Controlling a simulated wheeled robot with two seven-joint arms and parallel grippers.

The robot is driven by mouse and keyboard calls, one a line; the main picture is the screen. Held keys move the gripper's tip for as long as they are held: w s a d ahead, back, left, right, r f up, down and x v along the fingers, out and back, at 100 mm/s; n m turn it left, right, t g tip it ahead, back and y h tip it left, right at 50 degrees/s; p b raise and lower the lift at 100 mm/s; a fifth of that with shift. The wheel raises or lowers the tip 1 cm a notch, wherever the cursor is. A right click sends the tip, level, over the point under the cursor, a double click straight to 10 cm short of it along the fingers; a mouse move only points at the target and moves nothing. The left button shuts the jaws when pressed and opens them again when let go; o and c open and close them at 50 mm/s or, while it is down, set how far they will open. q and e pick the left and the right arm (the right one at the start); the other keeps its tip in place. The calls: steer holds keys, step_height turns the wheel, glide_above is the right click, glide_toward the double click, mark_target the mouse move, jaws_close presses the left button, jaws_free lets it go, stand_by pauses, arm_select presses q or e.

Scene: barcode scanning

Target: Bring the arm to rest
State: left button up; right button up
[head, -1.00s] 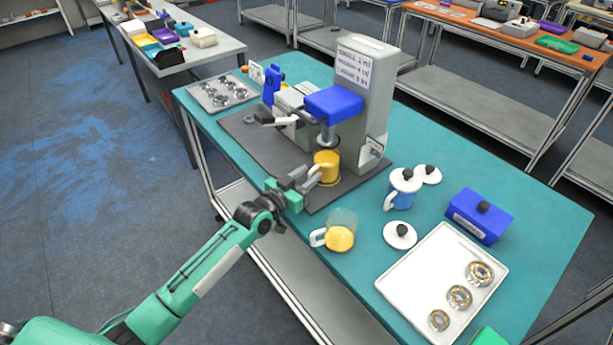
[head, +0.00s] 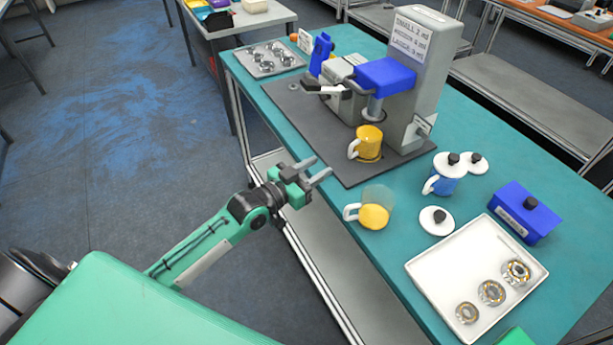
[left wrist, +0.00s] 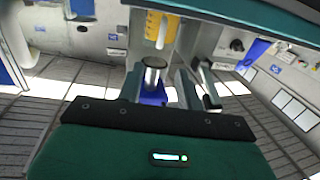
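My left gripper (head: 318,170) is open and empty in the head view. Its two fingers are apart, in front of the table's near left edge and clear of everything on it. The yellow mug (head: 367,142) stands upright on the dark mat under the press machine (head: 420,75), a short way beyond the fingers and apart from them. The left wrist view shows part of the yellow mug (left wrist: 155,27) beyond the gripper.
The teal table (head: 400,222) holds a glass mug with yellow contents (head: 374,214), a blue lidded mug (head: 444,178), loose white lids, a blue box (head: 526,212) and a white tray (head: 430,268) with three bearings. A metal tray (head: 268,68) lies at the back. Open floor lies left.

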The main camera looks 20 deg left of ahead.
arm_select(q)
steer(key=shift+v, duration=1.4)
steer(key=a+f+n+g+y, duration=0.1)
steer(key=a+f+y, duration=0.15)
steer(key=f, duration=0.85)
steer(key=a+f+n+g+y, duration=0.1)
steer(key=a+f+g+y, duration=0.15)
steer(key=f, duration=0.75)
steer(key=s+a+f+g, duration=0.1)
steer(key=s+f, duration=0.2)
steer(key=f, duration=0.3)
steer(key=s+a+f+n+g+y, duration=0.1)
steer(key=s+f, duration=0.2)
steer(key=f, duration=0.3)
steer(key=s+a+f, duration=0.1)
steer(key=s+f, duration=0.1)
steer(key=f, duration=0.4)
steer(key=s+f+g+y, duration=0.2)
steer(key=s+f+g, duration=0.3)
steer(key=s+f, duration=1.35)
steer(key=s+d+f+g, duration=0.1)
steer(key=s+f+g, duration=0.1)
steer(key=s, duration=0.8)
steer(key=s+d+f+g, duration=0.2)
steer(key=s+f, duration=0.2)
steer(key=s, duration=0.7)
steer(key=shift+s+d, duration=0.25)
steer(key=shift+s, duration=0.05)
